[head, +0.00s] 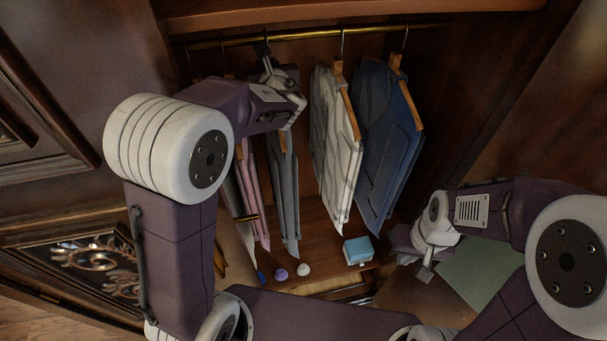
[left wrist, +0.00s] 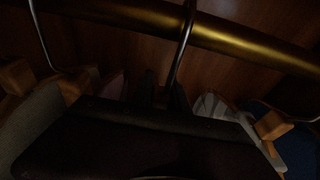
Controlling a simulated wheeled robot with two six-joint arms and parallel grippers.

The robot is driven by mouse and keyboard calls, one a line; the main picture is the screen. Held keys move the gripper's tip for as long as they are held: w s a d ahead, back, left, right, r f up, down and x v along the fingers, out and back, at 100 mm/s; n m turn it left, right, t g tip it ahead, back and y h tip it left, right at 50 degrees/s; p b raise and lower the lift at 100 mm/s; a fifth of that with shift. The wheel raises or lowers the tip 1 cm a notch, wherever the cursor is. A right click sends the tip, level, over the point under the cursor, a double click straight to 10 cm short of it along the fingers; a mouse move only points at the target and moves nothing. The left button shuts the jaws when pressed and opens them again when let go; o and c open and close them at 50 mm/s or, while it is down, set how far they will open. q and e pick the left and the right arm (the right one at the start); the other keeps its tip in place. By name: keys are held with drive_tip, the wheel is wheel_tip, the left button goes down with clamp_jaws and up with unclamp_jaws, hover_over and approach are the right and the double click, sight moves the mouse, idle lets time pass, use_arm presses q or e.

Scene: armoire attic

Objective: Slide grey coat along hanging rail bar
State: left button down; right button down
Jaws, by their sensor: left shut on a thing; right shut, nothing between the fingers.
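The grey coat (head: 288,205) hangs in the armoire from the brass rail bar (head: 300,35), which also crosses the top of the left wrist view (left wrist: 230,35). My left arm hides the coat's upper part. My left gripper (head: 267,60) is just below the rail, shut on the coat's hanger hook. In the left wrist view the hook (left wrist: 182,45) runs from the rail down to my left fingers (left wrist: 163,95). My right gripper (head: 425,268) is shut and empty, low at the right, away from the clothes.
A white patterned garment (head: 333,145) and a blue one (head: 388,140) hang to the right, with a gap before them. A pink garment (head: 256,200) hangs close on the left. A blue box (head: 358,250) and small balls (head: 303,269) lie on the armoire floor.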

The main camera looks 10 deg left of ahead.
use_arm(q)
drive_tip(key=shift+r, duration=0.15)
drive_tip(key=c, duration=1.2)
unclamp_jaws()
drive_tip(key=shift+s, duration=0.1)
drive_tip(key=shift+f, duration=0.2)
drive_tip(key=shift+s+d+b, duration=0.3)
drive_tip(key=shift+s, duration=0.05)
drive_tip(key=b+v, duration=0.2)
drive_tip(key=v, duration=0.6)
drive_tip(key=shift+s+r, duration=0.2)
drive_tip(key=shift+s, duration=0.05)
drive_tip(key=shift+w, duration=0.15)
